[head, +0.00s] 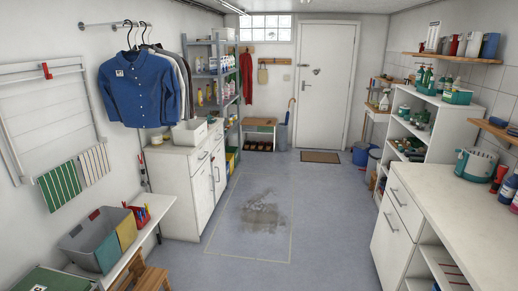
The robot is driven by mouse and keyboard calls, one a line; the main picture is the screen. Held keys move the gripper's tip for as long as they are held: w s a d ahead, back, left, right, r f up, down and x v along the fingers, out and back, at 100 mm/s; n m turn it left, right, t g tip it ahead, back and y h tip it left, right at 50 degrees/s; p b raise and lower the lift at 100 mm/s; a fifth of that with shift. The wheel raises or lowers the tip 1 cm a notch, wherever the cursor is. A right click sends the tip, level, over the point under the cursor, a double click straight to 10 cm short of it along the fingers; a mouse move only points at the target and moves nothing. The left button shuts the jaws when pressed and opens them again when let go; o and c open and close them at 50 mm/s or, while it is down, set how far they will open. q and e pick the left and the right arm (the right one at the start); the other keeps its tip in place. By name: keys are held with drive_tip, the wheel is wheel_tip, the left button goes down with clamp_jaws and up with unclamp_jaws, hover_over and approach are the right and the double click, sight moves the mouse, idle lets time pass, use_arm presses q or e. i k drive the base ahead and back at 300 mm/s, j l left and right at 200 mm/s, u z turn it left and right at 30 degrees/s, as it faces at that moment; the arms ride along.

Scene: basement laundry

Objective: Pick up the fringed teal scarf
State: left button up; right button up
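I cannot make out a fringed teal scarf in the head view. A green cloth with pale stripes (62,187) hangs from the wall drying rack (50,110) at the left; no fringe can be made out on it. A beige striped cloth (95,164) hangs beside it. A long red textile (246,80) hangs from hooks on the far wall. Neither of my grippers is in view.
Shirts (142,90) hang from a rail above a white cabinet (181,160). A left bench (150,212) holds a divided bin (95,238). A white counter (450,195) lines the right. The middle floor (320,210) is clear, with a stain (263,217), up to the door (323,85).

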sight(209, 119)
drive_tip(key=i, duration=6.55)
drive_tip(key=i+u, duration=0.1)
drive_tip(key=i, duration=0.35)
drive_tip(key=i+l+u, duration=0.15)
drive_tip(key=i, duration=0.35)
drive_tip(key=i+l+u, duration=0.1)
drive_tip(key=i, duration=0.35)
drive_tip(key=u, duration=1.75)
